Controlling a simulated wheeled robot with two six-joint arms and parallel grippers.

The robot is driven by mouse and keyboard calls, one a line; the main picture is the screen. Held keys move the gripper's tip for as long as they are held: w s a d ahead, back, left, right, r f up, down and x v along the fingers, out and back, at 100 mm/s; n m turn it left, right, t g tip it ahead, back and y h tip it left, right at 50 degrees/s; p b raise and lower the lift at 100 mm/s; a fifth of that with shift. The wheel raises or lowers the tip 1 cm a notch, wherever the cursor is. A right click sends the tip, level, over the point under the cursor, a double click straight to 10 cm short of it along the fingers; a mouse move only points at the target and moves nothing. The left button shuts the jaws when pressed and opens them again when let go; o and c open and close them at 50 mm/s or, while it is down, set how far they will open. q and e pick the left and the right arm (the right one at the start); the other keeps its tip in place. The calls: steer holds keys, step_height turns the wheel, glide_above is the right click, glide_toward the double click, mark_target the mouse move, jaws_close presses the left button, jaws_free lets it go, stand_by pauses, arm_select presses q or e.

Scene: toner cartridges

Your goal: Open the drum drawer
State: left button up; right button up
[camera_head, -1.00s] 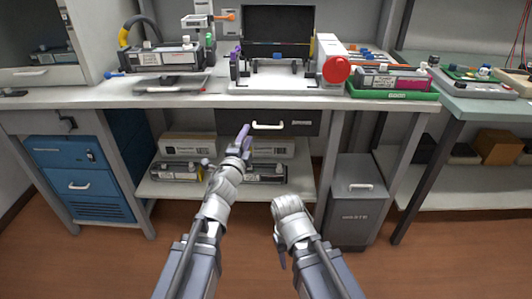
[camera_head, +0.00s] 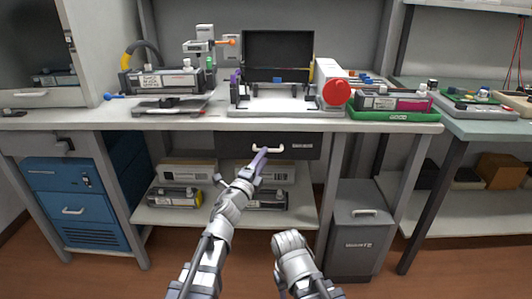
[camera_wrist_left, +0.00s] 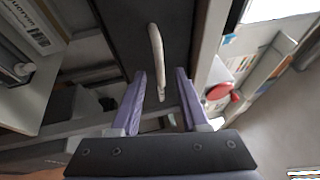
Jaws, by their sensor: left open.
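The dark drawer (camera_head: 307,146) under the bench top has a pale bar handle (camera_head: 275,149) and looks closed. My left gripper (camera_head: 262,153) is at the handle in the head view and covers part of it. In the left wrist view, its two purple fingers (camera_wrist_left: 160,80) are open and empty. The pale handle (camera_wrist_left: 156,45) runs from ahead of the fingertips to the gap between them, with the dark drawer front (camera_wrist_left: 128,25) behind it. I cannot tell whether a finger touches it. My right wrist is low in the head view; its fingers are hidden.
The bench top (camera_head: 190,122) carries cartridges, a stand and a device with a red knob (camera_head: 336,91). A lower shelf (camera_head: 225,217) holds boxes and cartridges. A blue cabinet (camera_head: 75,190) stands left, a grey bin (camera_head: 355,240) right. The floor in front is clear.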

arm_select(q)
steer(key=x, duration=0.3)
steer(key=shift+c, duration=0.2)
jaws_close()
stand_by(1.3)
